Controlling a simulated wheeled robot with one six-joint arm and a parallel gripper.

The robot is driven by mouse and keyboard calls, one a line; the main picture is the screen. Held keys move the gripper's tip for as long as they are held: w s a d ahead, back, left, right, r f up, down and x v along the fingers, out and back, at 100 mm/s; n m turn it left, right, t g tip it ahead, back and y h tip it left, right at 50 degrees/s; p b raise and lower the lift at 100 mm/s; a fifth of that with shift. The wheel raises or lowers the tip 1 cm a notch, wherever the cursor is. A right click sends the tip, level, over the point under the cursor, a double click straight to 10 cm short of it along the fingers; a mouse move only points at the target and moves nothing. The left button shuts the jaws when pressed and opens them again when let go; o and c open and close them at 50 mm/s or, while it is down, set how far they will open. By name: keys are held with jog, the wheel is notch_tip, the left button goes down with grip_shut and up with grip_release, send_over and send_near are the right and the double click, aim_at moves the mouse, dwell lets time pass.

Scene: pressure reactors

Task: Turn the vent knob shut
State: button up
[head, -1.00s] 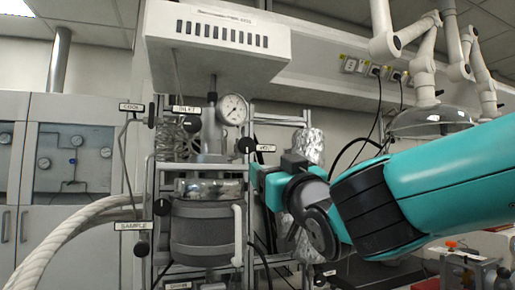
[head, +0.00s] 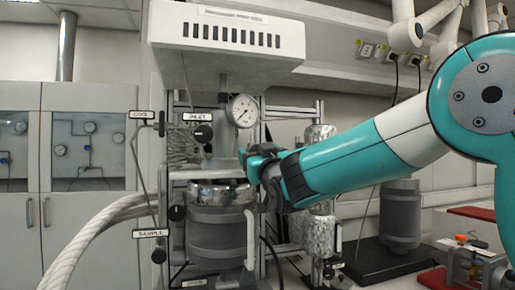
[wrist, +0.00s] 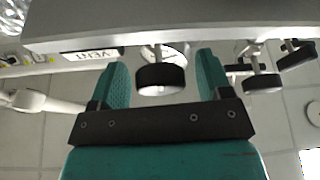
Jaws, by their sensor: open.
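The vent knob (wrist: 160,77) is a black round knob with a pale face in the wrist view, beside the VENT label (wrist: 90,55), which appears upside down. My gripper (wrist: 162,75) is open, with one teal finger on each side of the knob. I cannot tell whether either finger touches it; gaps show on both sides. In the head view my gripper (head: 257,158) is at the reactor's front right, below the pressure gauge (head: 242,110). There it hides the vent knob and its label.
The inlet knob (head: 204,132) and sample knob (head: 158,256) are on the reactor's left side. Other black knobs (wrist: 262,82) show right of my gripper in the wrist view. A white hose (head: 95,228) curves at left. A foil-wrapped column (head: 318,235) stands right of the reactor.

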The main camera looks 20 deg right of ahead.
jog(key=shift+c, duration=0.5)
jog(key=c, duration=0.8)
jog(key=shift+c, duration=0.2)
